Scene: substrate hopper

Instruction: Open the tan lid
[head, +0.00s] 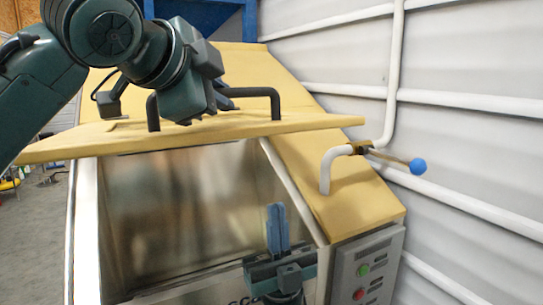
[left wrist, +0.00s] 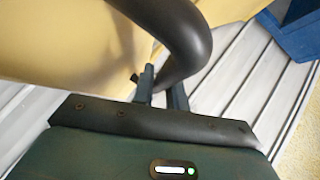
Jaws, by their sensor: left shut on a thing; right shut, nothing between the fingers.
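The tan lid (head: 90,138) of the hopper is raised, and its front edge runs across the head view above the hopper's opening. A black bar handle (head: 275,103) stands on the lid. My left gripper (head: 222,98) is shut on this handle, its fingers partly hidden by the wrist in the head view. In the left wrist view, the dark curved handle (left wrist: 188,40) passes between the fingers (left wrist: 163,88), beside the tan lid surface (left wrist: 70,40). My right gripper (head: 277,228) is shut and empty, fingers pointing up, in front of the hopper's opening.
The metal hopper interior (head: 180,210) shows below the lid. A control panel (head: 368,268) with green and red buttons is at the lower right. A blue-knobbed lever (head: 418,166) sits on a white pipe by the corrugated wall (head: 460,130). A blue structure (head: 215,15) stands behind.

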